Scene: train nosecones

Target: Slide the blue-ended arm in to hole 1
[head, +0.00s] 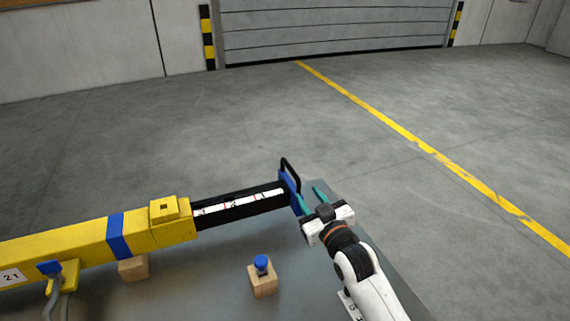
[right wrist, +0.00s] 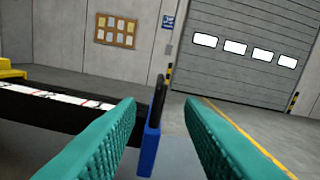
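The blue-ended arm (head: 238,205) is a black bar with a white marked strip, sticking out to the right from a yellow beam (head: 80,243). Its blue end plate (head: 290,190) carries a black loop handle (head: 287,166). My right gripper (head: 311,197) is at this end, its teal fingers open. In the right wrist view the blue end plate (right wrist: 150,148) stands between the two spread fingers, nearer the left one, with a gap to the right one. I cannot tell whether a finger touches it. No hole label is readable. My left gripper is not in view.
A small wooden block with a blue-topped pin (head: 262,275) stands on the grey table (head: 200,285). Another wooden block (head: 133,269) sits under the yellow beam. A blue knob with a grey hose (head: 50,268) is at the left. The floor beyond is clear.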

